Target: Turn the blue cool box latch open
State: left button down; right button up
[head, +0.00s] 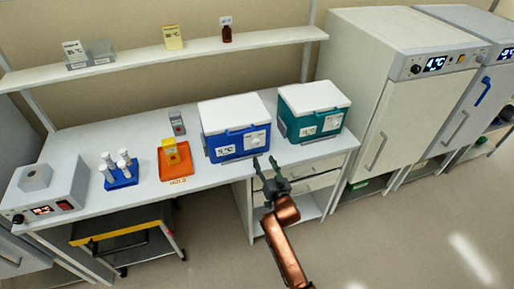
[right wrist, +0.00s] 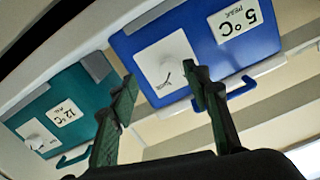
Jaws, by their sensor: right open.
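The blue cool box (head: 226,143) with a white lid stands on the bench and carries a 5 °C label. A white latch plate (head: 255,140) is on the right part of its front. In the right wrist view, which is upside down, the blue box (right wrist: 205,52) fills the upper middle, and its latch plate (right wrist: 165,62) shows between my fingers. The latch's exact turn is too small to tell. My right gripper (head: 265,163) is open and empty, in front of and a little below the plate; the right wrist view shows its two fingers apart (right wrist: 159,78). My left gripper is not in view.
A teal cool box (head: 303,130) labelled 12 °C stands close to the right of the blue one. An orange HOLD tray (head: 174,174), a blue tube rack (head: 121,181) and a grey device (head: 59,187) are to the left. Drawers (head: 303,181) are under the bench; fridges (head: 395,100) stand right.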

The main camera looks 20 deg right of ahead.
aim_at(257, 145)
jog(key=w, duration=0.2)
jog(key=w+r, duration=0.1)
jog(key=w, duration=0.2)
jog(key=w+r+b, duration=0.1)
jog(key=w, duration=0.2)
jog(key=shift+w+a+r, duration=0.1)
jog(key=shift+w+a, duration=0.1)
jog(key=shift+a, duration=0.2)
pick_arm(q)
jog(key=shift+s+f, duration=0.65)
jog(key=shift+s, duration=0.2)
pick_arm(e)
jog(key=c, duration=1.2)
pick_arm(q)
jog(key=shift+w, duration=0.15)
pick_arm(e)
jog(key=shift+o, duration=0.2)
